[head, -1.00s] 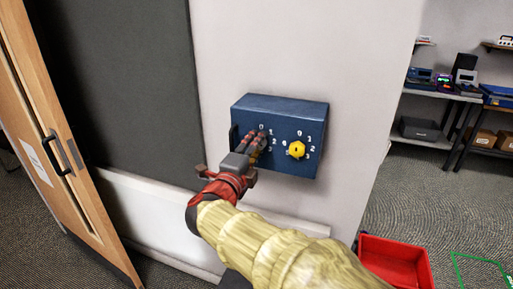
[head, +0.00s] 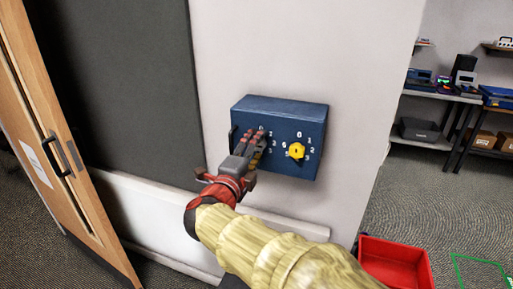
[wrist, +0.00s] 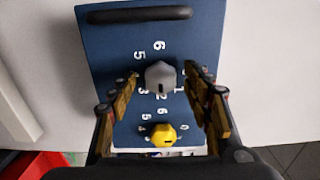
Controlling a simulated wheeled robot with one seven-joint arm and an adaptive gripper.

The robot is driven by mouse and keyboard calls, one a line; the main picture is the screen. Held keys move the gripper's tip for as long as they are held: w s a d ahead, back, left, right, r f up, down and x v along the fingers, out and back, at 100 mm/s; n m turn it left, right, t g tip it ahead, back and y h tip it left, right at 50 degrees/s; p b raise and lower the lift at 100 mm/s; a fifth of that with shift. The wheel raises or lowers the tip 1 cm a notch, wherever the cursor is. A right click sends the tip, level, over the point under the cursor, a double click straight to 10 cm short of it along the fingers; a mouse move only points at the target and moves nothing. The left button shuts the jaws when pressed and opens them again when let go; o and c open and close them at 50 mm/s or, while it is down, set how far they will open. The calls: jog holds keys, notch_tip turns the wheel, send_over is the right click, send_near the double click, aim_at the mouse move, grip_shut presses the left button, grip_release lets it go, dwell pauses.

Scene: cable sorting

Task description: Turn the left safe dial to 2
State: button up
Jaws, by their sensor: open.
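The left dial is a grey knob (wrist: 161,77) on the front of a blue safe box (head: 275,105), ringed by white numbers. In the wrist view its pointer mark is too small to read. My gripper (wrist: 162,84) is open, with one finger on each side of the grey knob; I cannot tell whether they touch it. In the head view my gripper (head: 255,140) hides the left dial. The right dial is a yellow knob (head: 296,151) with its own numbers, and it also shows below the grey knob in the wrist view (wrist: 163,135).
A dark handle (head: 233,138) is on the safe's left side. The box is mounted on a white wall (head: 300,50). A wooden door (head: 60,120) stands at the left. A red bin (head: 395,262) is on the floor at the lower right. Shelves are at the far right.

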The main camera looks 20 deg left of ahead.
jog(key=s, duration=1.1)
jog(key=shift+s+a, duration=0.3)
jog(key=shift+a, duration=0.15)
